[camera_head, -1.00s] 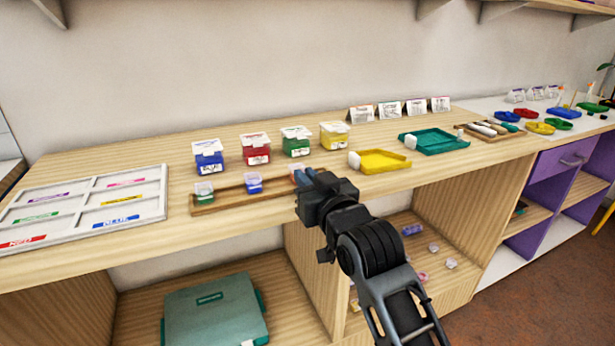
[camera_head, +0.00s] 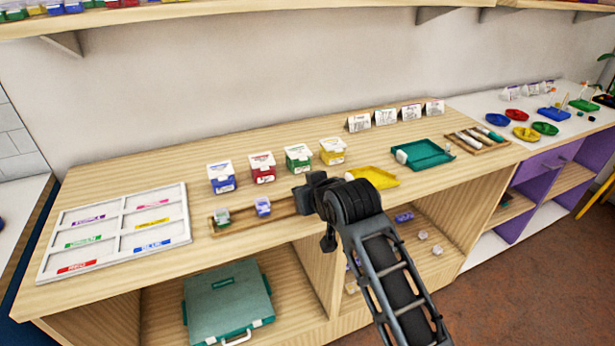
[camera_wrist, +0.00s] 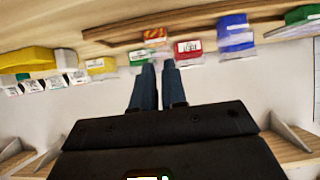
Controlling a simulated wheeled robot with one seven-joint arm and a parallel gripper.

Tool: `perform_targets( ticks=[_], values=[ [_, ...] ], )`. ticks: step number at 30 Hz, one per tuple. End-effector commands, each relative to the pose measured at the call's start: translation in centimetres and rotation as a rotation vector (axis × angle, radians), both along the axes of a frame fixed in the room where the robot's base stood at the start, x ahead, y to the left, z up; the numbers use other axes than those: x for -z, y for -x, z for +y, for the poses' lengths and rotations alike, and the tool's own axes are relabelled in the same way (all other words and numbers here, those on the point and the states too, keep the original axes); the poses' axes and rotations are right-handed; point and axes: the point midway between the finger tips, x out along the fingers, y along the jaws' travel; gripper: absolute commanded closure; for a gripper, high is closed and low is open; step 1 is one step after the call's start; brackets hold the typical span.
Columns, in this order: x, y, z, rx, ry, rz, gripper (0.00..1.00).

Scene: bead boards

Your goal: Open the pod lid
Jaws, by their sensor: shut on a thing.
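A wooden tray (camera_head: 240,223) near the front of the bench holds small clear-lidded pods: a green one (camera_head: 222,215), a blue one (camera_head: 263,207), and, seen in the wrist view, an orange one (camera_wrist: 155,37). My gripper (camera_head: 303,196) is at the tray's right end, where the arm hides the third pod in the head view. In the upside-down wrist view my two dark blue fingers (camera_wrist: 158,72) are close together at the orange pod. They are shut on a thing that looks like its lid. The lid is too small to make out clearly.
Lidded boxes in blue (camera_head: 221,183), red (camera_head: 262,171), green (camera_head: 299,161) and yellow (camera_head: 333,153) stand behind the tray. A yellow tray (camera_head: 374,176) and a teal tray (camera_head: 425,155) lie to the right. A white sorting frame (camera_head: 186,235) lies left.

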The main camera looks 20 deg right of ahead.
Motion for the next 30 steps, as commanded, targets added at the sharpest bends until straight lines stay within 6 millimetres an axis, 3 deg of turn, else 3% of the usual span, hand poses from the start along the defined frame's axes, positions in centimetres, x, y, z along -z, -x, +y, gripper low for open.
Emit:
perform_targets(
  ticks=[1,7,30],
  values=[
    [-1.1,-0.2,0.0,0.000,0.000,0.031,1.00],
    [-1.8,-1.0,0.0,0.000,0.000,0.186,1.00],
    [-3.1,-4.8,0.0,0.000,0.000,0.862,1.00]
  ],
)
